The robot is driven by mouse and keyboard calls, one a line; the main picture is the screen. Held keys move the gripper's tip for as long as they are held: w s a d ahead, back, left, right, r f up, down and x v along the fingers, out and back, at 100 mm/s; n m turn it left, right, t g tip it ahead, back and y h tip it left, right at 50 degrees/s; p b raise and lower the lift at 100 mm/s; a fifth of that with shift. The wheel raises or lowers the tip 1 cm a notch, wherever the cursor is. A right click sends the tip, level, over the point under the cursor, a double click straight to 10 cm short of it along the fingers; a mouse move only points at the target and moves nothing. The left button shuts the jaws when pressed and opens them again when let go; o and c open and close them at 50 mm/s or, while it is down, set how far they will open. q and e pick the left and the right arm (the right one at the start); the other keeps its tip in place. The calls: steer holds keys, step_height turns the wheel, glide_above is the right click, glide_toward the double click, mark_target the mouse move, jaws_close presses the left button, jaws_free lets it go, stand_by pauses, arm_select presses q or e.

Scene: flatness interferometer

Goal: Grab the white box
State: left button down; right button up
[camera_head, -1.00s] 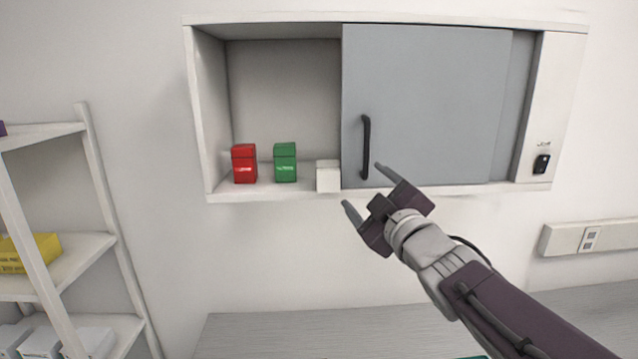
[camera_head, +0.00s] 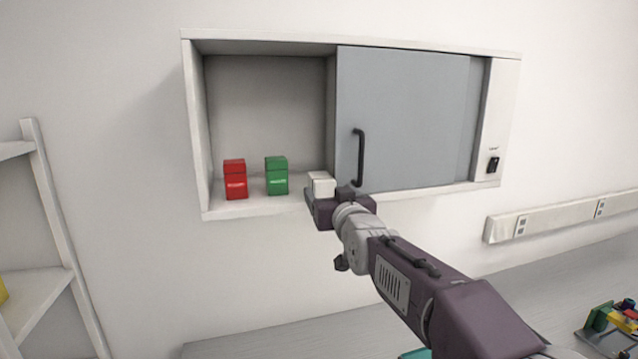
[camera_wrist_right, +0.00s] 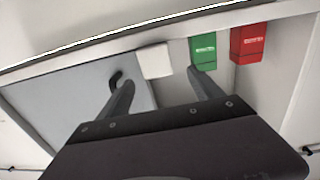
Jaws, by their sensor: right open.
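The white box (camera_head: 321,184) stands on the cabinet floor at the left edge of the grey sliding door. It also shows in the right wrist view (camera_wrist_right: 155,61), ahead of and between my fingers. My right gripper (camera_head: 322,193) is at the cabinet's front edge, right before the white box, and partly hides its lower part. In the right wrist view the two fingers (camera_wrist_right: 160,88) are spread apart with nothing between them. The fingertips look short of the box; whether they touch it cannot be told. My left gripper is not in view.
A green box (camera_head: 276,176) and a red box (camera_head: 235,179) stand left of the white box in the open cabinet (camera_head: 255,208). The grey door (camera_head: 420,110) with its black handle (camera_head: 359,158) closes the right part. A white shelf rack (camera_head: 52,200) stands far left.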

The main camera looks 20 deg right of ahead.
mark_target(326, 185)
steer(key=w+p, duration=0.1)
steer(key=w+r+p, duration=0.1)
steer(key=p, duration=0.1)
steer(key=shift+w+a, duration=0.2)
steer(key=shift+w, duration=0.05)
steer(key=shift+w+d+f+p, duration=0.2)
steer(key=shift+w+d+p, duration=0.15)
steer(key=shift+w, duration=0.2)
steer(key=shift+w+d+f+p, duration=0.2)
steer(key=shift+w+d+p, duration=0.1)
steer(key=shift+w, duration=0.25)
steer(key=shift+w+d+f, duration=0.15)
steer(key=shift+w+d, duration=0.05)
steer(key=shift+a, duration=0.25)
steer(key=shift+c, duration=0.2)
steer(key=shift+s+a, duration=0.15)
steer(key=shift+a, duration=0.15)
steer(key=c, duration=1.5)
steer(key=shift+d, duration=0.25)
steer(key=shift+c, duration=0.2)
